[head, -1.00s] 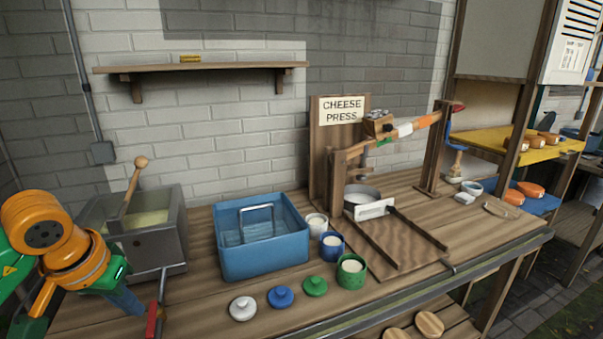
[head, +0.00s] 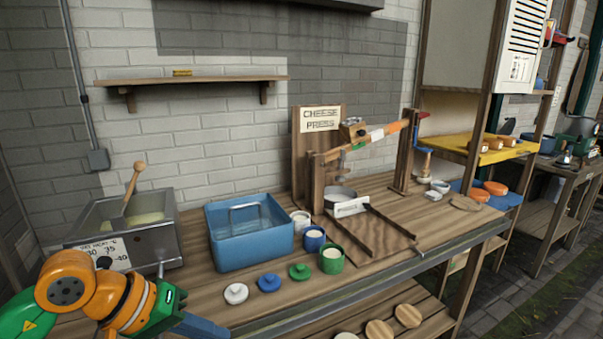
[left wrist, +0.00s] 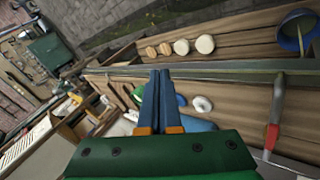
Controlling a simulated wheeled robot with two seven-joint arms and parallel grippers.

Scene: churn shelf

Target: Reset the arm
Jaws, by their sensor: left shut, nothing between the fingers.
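My left arm comes in at the lower left of the head view, orange and green. Its left gripper (head: 208,329) has blue fingers held low in front of the table's front edge, partly cut off by the frame. In the left wrist view the two blue fingers (left wrist: 160,76) lie together with nothing between them. The gripper is apart from the items on the table. My right gripper is not in view.
A grey vat (head: 160,240), a blue bin (head: 250,255), small pots and lids, and the cheese press (head: 318,180) stand on the wooden table (head: 455,232). The left wrist view shows a red-handled tool (left wrist: 273,135) and a blue bucket (left wrist: 289,38). Round pieces lie on a lower shelf.

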